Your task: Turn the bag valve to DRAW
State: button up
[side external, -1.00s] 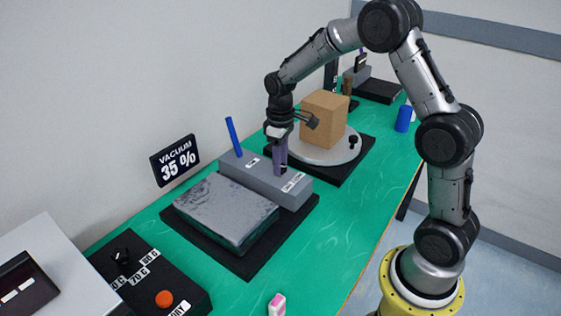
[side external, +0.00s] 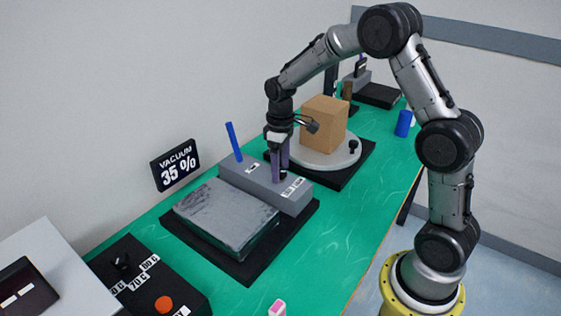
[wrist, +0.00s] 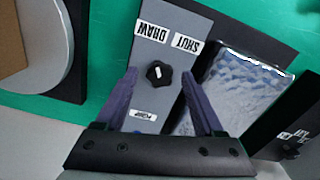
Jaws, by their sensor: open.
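The bag valve is a black lobed knob (wrist: 158,74) with a white mark on top, set on the grey block (side external: 231,174). In the wrist view, the DRAW label (wrist: 152,33) lies just above the knob and the SHUT label (wrist: 187,43) to the upper right. The white mark leans slightly right of straight up; which label it points at is hard to tell. My gripper (wrist: 160,76) is open, with one purple finger on each side of the knob and gaps visible between.
A silvery bag (side external: 225,213) lies on the black base before the block. A VACUUM 35 % sign (side external: 175,165) is at the back. A brown box (side external: 324,122) on a round plate stands close beside my gripper.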

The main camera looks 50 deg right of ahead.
aim_at(281, 171)
notch_tip(281, 171, up, 14)
dwell(0.5)
jog(key=s+a+r+t, duration=0.4)
jog(key=s+a+r, duration=0.2)
jog(key=s+r, duration=0.55)
jog(key=s+a+f+m+t, duration=0.1)
jog(key=s+a+f+m, duration=0.1)
jog(key=s+f, duration=0.8)
jog(key=s, duration=0.4)
jog(key=shift+a+f+m+t, duration=0.25)
jog(key=shift+m+t, duration=0.05)
